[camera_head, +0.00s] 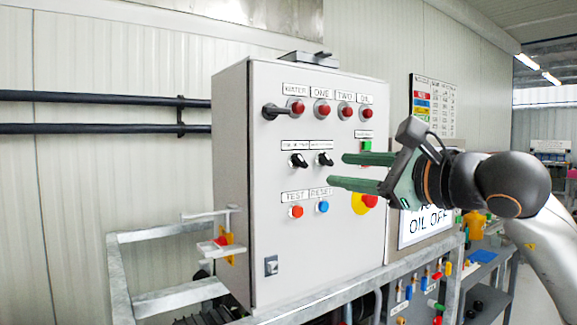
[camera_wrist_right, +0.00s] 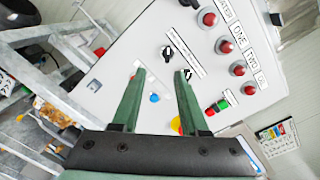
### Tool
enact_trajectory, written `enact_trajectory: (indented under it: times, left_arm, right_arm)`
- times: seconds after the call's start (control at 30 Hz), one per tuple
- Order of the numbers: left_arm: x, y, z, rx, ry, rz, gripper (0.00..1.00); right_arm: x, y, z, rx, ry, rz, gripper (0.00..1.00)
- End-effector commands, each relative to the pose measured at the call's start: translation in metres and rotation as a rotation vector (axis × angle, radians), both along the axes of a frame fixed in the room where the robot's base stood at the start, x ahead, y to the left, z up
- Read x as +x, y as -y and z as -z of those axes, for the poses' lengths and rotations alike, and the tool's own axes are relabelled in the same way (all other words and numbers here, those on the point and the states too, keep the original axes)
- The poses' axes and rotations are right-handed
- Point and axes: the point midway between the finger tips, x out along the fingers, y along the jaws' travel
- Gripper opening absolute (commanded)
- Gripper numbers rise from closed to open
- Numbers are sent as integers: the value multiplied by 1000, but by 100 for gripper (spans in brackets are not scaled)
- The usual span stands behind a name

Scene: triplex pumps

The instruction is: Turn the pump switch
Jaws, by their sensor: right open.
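A grey control cabinet (camera_head: 240,190) carries two black rotary switches side by side: the left switch (camera_head: 299,160) and the right switch (camera_head: 325,159). Their small labels are too blurred to read. In the right wrist view the left switch (camera_wrist_right: 167,52) lies just beyond the finger gap, and the right switch (camera_wrist_right: 187,74) shows close by the right finger's tip. My right gripper (camera_head: 338,171) has green fingers, open and empty, pointing left across the panel front near the right switch. Contact with it cannot be told. My left gripper is in neither view.
A black lever handle (camera_head: 276,111) and several red lamps (camera_head: 322,109) sit above the switches. An orange-red button (camera_head: 296,211), a blue button (camera_head: 322,207) and a red emergency knob (camera_head: 369,201) lie below. A metal rail (camera_head: 350,288) runs in front.

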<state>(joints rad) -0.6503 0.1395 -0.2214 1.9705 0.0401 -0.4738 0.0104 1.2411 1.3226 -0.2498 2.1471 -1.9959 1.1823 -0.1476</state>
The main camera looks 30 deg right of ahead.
Motion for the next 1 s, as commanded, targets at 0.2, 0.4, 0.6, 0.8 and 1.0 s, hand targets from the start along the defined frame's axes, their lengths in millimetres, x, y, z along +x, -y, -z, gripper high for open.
enact_trajectory:
  times: [0.2,0.4,0.6,0.8,1.0]
  left_arm:
    - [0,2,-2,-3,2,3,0]
    - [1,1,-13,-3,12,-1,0]
    - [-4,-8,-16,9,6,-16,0]
    - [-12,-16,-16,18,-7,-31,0]
    - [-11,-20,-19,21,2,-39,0]
  right_arm:
    - [-1,11,-10,-20,24,48,44]
    - [30,7,-11,-18,21,42,44]
    - [72,3,-11,-18,21,42,44]
    - [103,1,-10,-18,22,43,44]
    - [117,1,-8,-20,24,44,44]
